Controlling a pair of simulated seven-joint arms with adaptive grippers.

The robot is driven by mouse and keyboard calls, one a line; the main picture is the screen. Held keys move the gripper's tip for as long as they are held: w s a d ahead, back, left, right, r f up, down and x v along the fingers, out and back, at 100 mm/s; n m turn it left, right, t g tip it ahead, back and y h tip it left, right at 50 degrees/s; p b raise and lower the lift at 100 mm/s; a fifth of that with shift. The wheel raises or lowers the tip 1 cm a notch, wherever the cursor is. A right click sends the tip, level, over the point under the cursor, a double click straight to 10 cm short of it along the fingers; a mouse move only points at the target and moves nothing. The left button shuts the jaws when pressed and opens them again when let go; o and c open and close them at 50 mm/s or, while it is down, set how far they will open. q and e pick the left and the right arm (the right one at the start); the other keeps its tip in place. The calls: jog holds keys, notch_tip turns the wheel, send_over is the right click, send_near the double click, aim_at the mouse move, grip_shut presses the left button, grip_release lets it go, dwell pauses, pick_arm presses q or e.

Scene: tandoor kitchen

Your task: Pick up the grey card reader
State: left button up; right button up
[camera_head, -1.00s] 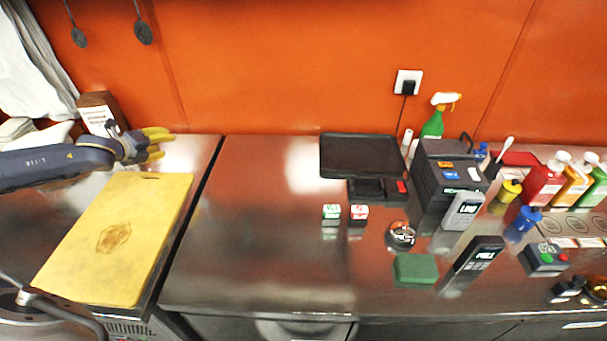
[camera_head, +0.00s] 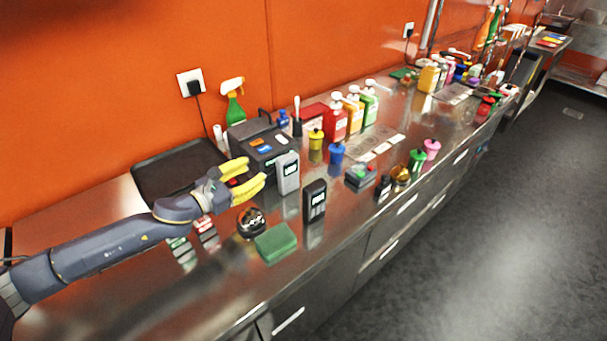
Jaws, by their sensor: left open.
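The grey card reader (camera_head: 288,174) stands upright on the steel counter (camera_head: 235,290), its small screen showing. It stands beside a dark box-like machine (camera_head: 256,140). My left gripper (camera_head: 254,171), with yellow fingers, is open and empty. In the picture it is just left of the grey card reader, in front of the dark machine; I see no contact with the reader. My right gripper is out of view.
A black card reader (camera_head: 315,203) stands to the right of the grey one. A green sponge (camera_head: 275,243) and a round chrome item (camera_head: 251,221) lie in front. A blue bottle (camera_head: 336,156) and a red bottle (camera_head: 334,124) stand behind to the right.

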aim_at(279, 164)
pick_arm(q)
jog(key=shift+m+h, duration=0.5)
jog(key=shift+m, duration=0.3)
jog(key=d, duration=0.2)
jog(key=d+r, duration=0.1)
jog(key=d, duration=0.1)
jog(key=shift+s+d, duration=0.1)
jog(key=shift+d, duration=0.05)
jog(key=shift+x, duration=3.6)
grip_shut()
